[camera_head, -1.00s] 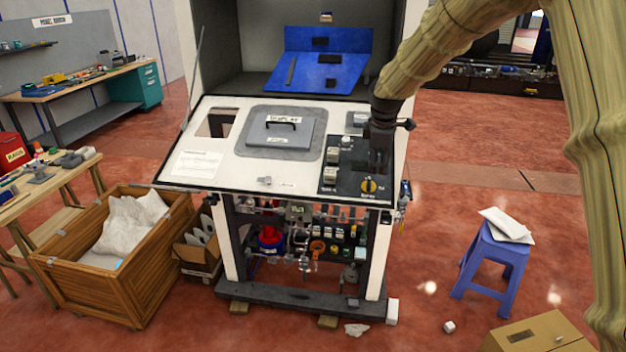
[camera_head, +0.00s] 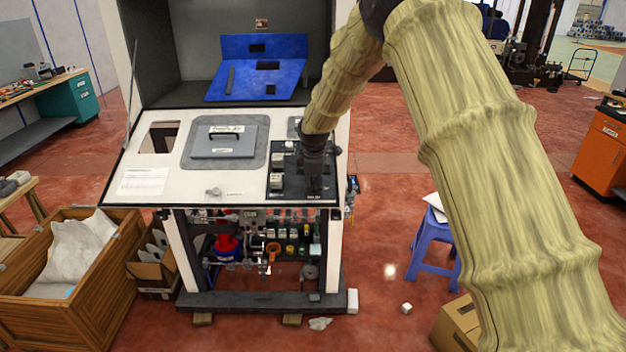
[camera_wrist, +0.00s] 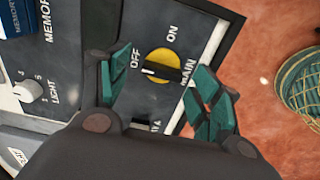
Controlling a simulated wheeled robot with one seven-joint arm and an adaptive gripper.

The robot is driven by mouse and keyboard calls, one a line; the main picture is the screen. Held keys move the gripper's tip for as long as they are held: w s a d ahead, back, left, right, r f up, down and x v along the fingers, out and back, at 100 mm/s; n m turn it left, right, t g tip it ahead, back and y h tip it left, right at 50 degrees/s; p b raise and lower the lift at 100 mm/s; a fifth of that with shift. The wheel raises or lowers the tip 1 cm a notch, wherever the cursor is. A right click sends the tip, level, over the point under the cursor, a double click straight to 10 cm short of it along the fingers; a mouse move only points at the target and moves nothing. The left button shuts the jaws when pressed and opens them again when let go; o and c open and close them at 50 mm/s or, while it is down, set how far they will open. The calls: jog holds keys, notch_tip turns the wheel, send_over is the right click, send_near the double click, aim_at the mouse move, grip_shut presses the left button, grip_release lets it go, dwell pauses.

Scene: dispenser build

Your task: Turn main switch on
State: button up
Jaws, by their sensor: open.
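The main switch (camera_wrist: 162,67) is a yellow round knob with a black bar handle, on a dark panel in the wrist view. OFF is printed to its left, ON above it and MAIN to its right. The handle's white mark points toward the OFF side. My gripper (camera_wrist: 168,95) is open, with one teal-padded finger on each side of the switch; I cannot tell whether either finger touches it. In the head view, my gripper (camera_head: 314,185) is over the dark control panel (camera_head: 288,183) at the right of the white sloped top, and it hides the switch.
A LIGHT knob (camera_wrist: 28,91) sits left of the switch on the same panel. The dispenser's white top (camera_head: 165,165) carries a grey lidded hatch (camera_head: 222,141). A blue stool (camera_head: 433,250) and a wooden crate (camera_head: 85,280) stand on the floor at either side.

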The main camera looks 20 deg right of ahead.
jog(key=shift+s+a+r, duration=0.1)
jog(key=shift+s+a, duration=0.15)
jog(key=shift+s, duration=0.25)
jog(key=shift+w+f, duration=0.9)
jog(key=shift+f, duration=0.05)
jog(key=shift+d, duration=0.15)
jog(key=shift+s+r, duration=0.35)
jog(key=shift+s, duration=0.05)
jog(key=c, duration=0.5)
jog(key=shift+s+r, duration=0.1)
jog(key=c, duration=0.4)
jog(key=shift+c, duration=0.6)
